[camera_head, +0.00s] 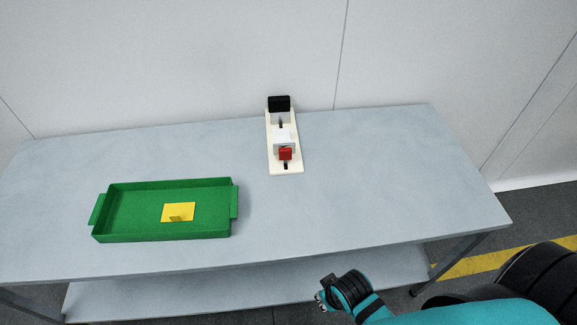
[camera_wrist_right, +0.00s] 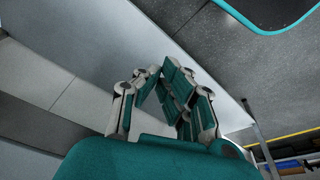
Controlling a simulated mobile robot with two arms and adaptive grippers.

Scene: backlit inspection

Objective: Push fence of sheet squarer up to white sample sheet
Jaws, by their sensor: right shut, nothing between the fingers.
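The sheet squarer (camera_head: 292,168) is a long cream base standing on the table, with a dark slot along its middle. At its far end is a black block (camera_head: 279,103), with a pale piece, apparently the white sample sheet (camera_head: 277,118), just in front of it. Nearer is a white piece with a red block (camera_head: 285,154) on its front, apparently the fence. A stretch of slot shows between the two pale pieces. My right gripper (camera_head: 320,296) is in front of the table's near edge, well away from the squarer. In the right wrist view my gripper (camera_wrist_right: 165,75) is shut and empty.
A green tray (camera_head: 115,238) with handles stands on the left of the grey table (camera_head: 380,180), holding a yellow piece (camera_head: 178,212). The table right of the squarer is clear. A lower shelf (camera_head: 250,290) runs beneath the tabletop, and a wall stands behind.

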